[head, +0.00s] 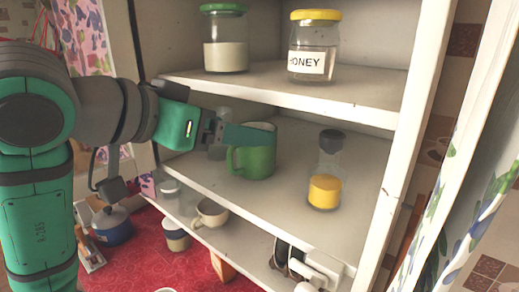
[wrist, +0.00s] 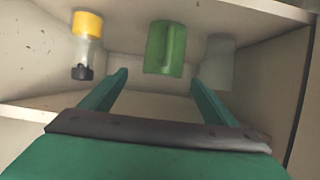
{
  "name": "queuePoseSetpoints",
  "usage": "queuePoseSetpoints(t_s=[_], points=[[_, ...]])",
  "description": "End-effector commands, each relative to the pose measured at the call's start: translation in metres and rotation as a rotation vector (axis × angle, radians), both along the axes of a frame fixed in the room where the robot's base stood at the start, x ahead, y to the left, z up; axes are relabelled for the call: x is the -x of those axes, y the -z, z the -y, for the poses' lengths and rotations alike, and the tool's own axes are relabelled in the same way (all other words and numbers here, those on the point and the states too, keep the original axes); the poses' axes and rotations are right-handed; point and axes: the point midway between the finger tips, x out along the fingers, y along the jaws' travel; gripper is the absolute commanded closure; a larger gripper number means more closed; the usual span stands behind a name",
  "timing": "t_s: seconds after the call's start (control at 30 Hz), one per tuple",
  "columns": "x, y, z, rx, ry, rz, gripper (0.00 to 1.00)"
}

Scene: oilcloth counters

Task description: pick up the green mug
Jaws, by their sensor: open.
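The green mug (head: 258,160) stands upright on the middle shelf of the cabinet, its handle on the left towards the shelf's front. My gripper (head: 228,138) reaches in from the left and overlaps the mug's upper left side in the head view. In the wrist view, which is upside down, the mug (wrist: 160,48) appears with its handle facing the camera. There my gripper's two fingers (wrist: 158,78) are spread apart with nothing between them, and the mug lies ahead, roughly in line with the gap. I cannot tell whether a fingertip touches it.
A bottle with yellow contents (head: 325,180) stands right of the mug. A clear glass (wrist: 217,62) stands on its other side. The upper shelf (head: 270,86) holds a honey jar (head: 314,50) and a green-lidded jar (head: 225,40). A pale cup (head: 211,213) sits on the lower shelf.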

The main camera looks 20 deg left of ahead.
Motion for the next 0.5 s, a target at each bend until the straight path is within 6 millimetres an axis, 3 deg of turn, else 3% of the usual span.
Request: queuePoseSetpoints(t_s=[0.5], points=[[-0.046,0.022,0.010,0.000,-0.004,-0.002,0.18]])
